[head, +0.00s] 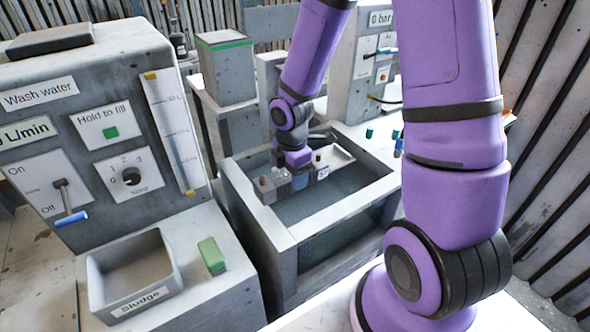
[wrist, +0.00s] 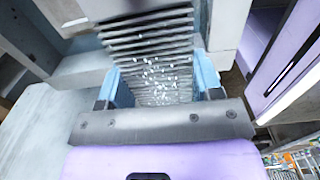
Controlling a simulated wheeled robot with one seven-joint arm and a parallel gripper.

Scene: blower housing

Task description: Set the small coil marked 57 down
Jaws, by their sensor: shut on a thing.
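My gripper (head: 297,172) is shut on a grey finned coil (head: 272,184) over the open tank (head: 252,212). A small white tag shows at the coil's right end in the head view, but its number is too small to read surely. In the wrist view the coil (wrist: 150,42) sits between the two pale blue fingers of my gripper (wrist: 160,88). White specks or drops show on its fins. Whether the coil touches the tank's rim or the water is hard to tell.
A sludge tray (head: 130,275) and a green block (head: 212,256) lie on the left ledge, below the wash water panel (head: 100,120). A grey bin with a green rim (head: 226,70) stands behind the tank. Small blue-green items (head: 397,140) sit right of it.

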